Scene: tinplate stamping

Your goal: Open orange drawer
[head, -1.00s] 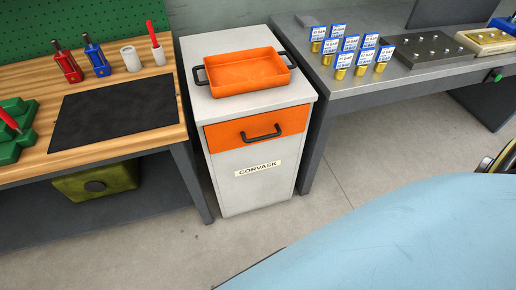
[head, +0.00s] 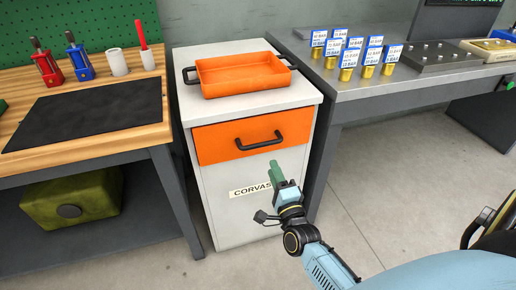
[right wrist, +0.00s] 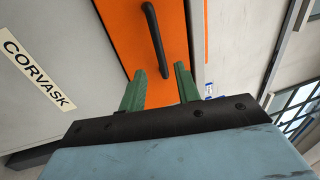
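The orange drawer (head: 220,143) is shut in the top of a light grey cabinet (head: 222,213) and carries a black bar handle (head: 259,141). My right gripper (head: 276,170) is in front of the cabinet, just below and right of the handle. In the right wrist view its two green fingers (right wrist: 160,88) are apart with nothing between them. The handle (right wrist: 155,40) shows there beyond the fingertips, not touching them, and the drawer front (right wrist: 130,35) lies behind it. My left gripper is not in view.
An orange tray (head: 240,76) with black handles stands on the cabinet top. A wooden workbench (head: 90,150) is close on the left. A grey metal table (head: 400,92) with several labelled brass pieces is on the right. The floor in front is clear.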

